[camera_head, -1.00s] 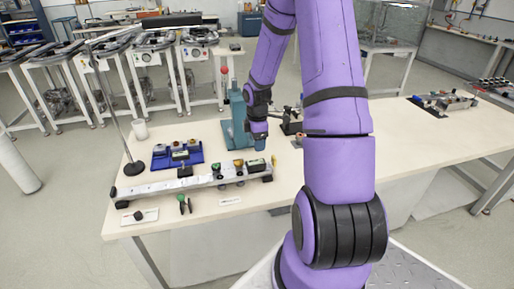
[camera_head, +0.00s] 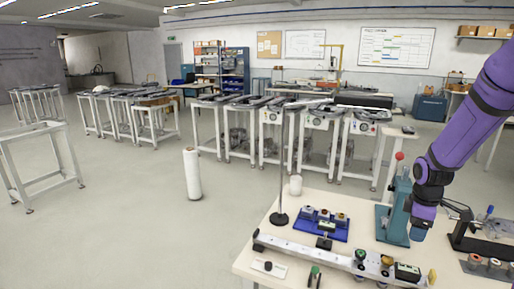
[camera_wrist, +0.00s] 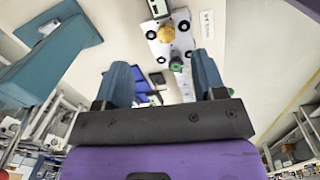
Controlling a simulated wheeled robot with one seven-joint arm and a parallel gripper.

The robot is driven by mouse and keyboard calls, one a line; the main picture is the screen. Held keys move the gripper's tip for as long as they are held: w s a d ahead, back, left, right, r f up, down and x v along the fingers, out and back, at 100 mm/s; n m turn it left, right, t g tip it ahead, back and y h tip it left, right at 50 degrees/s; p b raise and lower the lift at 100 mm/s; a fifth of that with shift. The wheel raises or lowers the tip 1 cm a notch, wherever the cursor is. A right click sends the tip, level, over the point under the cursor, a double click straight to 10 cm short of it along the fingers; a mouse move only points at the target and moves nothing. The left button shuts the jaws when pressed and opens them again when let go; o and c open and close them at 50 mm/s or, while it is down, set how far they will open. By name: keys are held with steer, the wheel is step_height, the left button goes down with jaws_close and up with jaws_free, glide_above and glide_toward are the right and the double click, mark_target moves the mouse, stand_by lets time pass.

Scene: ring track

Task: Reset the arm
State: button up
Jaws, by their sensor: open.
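My purple arm (camera_head: 470,112) comes in from the right side of the head view and bends down over the workbench. My gripper (camera_head: 418,232) hangs beside the teal press, above the bench. In the wrist view my gripper (camera_wrist: 160,85) has its two blue-grey fingers spread wide, with nothing between them but the bench and its parts further off.
The teal press (camera_head: 397,208) with a red knob stands close to my gripper. A blue tray (camera_head: 310,234) and a long grey rail (camera_head: 320,256) lie on the workbench (camera_head: 251,268). A thin stand (camera_head: 279,218) rises there. Open floor lies left, around a white cylinder (camera_head: 192,175).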

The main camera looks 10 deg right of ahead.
steer(key=s+a+r+m+t+h, duration=0.1)
steer(key=s+a+r+m, duration=0.25)
steer(key=a+r, duration=0.4)
steer(key=s+a+r+m+t, duration=0.15)
steer(key=s+a+r, duration=0.3)
steer(key=r, duration=0.65)
steer(key=s+a+r+m+t+y, duration=0.1)
steer(key=s+a+r+m, duration=0.1)
steer(key=s, duration=0.5)
steer(key=s+a+r+m+t, duration=0.1)
steer(key=s+a+r+m, duration=0.2)
steer(key=s+a+r, duration=0.2)
steer(key=shift+s+a+y, duration=0.4)
steer(key=shift+s+a, duration=0.35)
steer(key=shift+s, duration=0.1)
